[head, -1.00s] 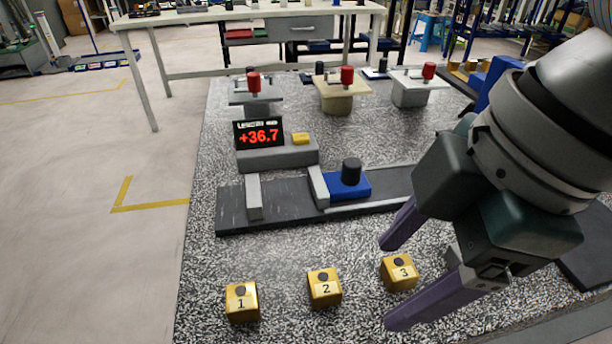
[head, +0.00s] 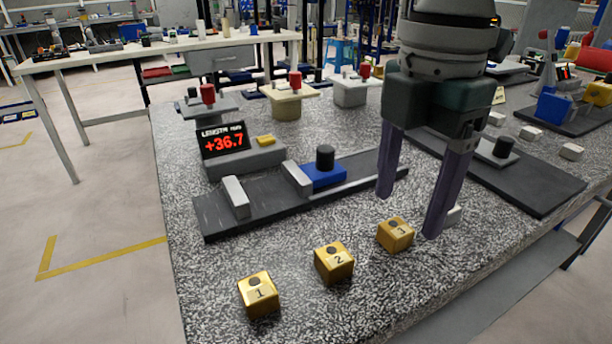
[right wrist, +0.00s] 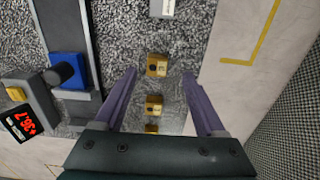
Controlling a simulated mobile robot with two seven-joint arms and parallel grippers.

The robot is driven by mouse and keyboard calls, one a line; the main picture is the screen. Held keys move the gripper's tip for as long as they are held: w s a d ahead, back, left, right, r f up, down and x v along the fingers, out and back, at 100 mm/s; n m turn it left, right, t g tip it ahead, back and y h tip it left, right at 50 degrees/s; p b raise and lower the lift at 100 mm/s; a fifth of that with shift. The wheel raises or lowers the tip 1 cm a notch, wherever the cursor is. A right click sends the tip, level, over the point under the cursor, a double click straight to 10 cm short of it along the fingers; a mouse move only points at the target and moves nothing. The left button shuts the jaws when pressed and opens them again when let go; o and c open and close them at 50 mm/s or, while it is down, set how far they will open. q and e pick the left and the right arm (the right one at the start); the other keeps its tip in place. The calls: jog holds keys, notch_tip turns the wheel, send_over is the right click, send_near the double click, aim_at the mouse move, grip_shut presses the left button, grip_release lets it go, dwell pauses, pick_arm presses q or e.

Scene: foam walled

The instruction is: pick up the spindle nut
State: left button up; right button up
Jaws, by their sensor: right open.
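I cannot tell for sure which thing is the spindle nut. Three gold cubes marked 1 (head: 258,295), 2 (head: 334,264) and 3 (head: 394,235) stand in a row on the speckled table top. My right gripper (head: 409,215) is open and empty, pointing down near cube 3, with its purple fingers apart. In the right wrist view the cube nearest the fingertips (right wrist: 157,66) shows between and beyond them, with the others below it. A black cylinder (head: 325,158) stands on a blue block (head: 323,177) on a dark rail. My left gripper is out of view.
A readout showing +36.7 (head: 222,140) stands behind the dark rail (head: 225,221). Three small stands with red knobs are at the back. A dark plate (head: 525,185) with a black knob lies to the right. A white block (head: 453,215) is partly hidden behind a finger.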

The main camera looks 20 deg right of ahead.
aim_at(397, 227)
jog(key=f, duration=0.4)
jog(key=shift+w+b, duration=0.2)
jog(key=shift+b, duration=0.2)
grip_shut()
